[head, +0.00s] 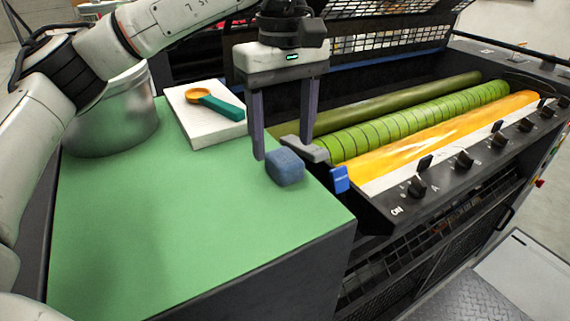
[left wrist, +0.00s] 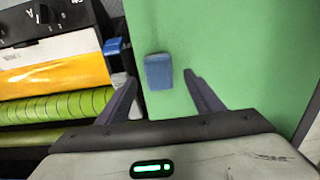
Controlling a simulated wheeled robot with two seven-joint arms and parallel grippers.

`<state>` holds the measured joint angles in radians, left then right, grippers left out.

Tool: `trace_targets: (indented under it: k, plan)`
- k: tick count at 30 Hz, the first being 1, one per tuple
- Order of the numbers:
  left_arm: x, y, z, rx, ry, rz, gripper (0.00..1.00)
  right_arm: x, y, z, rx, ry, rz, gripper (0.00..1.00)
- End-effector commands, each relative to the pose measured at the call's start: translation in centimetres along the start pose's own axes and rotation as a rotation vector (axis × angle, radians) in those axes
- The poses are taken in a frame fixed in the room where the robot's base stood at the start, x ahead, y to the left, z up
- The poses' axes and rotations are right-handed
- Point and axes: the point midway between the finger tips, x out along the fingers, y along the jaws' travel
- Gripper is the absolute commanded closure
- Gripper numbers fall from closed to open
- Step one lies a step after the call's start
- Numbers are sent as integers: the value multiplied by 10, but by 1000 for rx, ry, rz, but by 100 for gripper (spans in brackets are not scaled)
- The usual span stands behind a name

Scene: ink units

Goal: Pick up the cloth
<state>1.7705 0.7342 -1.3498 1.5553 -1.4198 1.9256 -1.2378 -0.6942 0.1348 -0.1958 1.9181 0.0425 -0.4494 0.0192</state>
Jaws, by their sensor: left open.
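The cloth appears as a small folded blue-grey pad (head: 286,168) lying on the green tabletop (head: 150,225), near its right edge beside the printing machine. My left gripper (head: 282,150) is open and points down, with its fingertips close to the cloth and nothing held. In the left wrist view the cloth (left wrist: 158,71) shows between the two fingertips of the left gripper (left wrist: 155,74), with green surface visible on its right side. Whether the fingers touch it cannot be told. My right gripper is not in view.
The ink unit with green rollers (head: 420,118) and an orange-inked roller (head: 440,130) stands to the right. A blue tab (head: 340,179) sits at its near corner. A white block (head: 190,128) with a teal-and-orange tool (head: 217,105) and a metal bucket (head: 115,125) stand behind. The table's front is clear.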

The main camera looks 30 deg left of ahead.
Motion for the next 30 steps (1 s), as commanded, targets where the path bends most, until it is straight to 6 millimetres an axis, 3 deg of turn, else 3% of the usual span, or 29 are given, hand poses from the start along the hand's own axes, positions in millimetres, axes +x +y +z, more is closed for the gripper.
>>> trace_targets:
  k: [9, 17, 20, 25, 30]
  plan:
    - [44, 1, -1, -1, -1, -1, 39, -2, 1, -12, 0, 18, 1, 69]
    - [48, 1, 0, -1, -1, 1, 39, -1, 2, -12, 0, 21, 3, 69]
    - [48, 1, -1, -1, -1, 1, 51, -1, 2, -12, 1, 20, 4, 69]
    - [48, 1, -1, -1, -1, 1, 80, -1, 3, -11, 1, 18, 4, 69]
    - [48, 1, 0, -1, -1, 1, 83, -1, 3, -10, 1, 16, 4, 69]
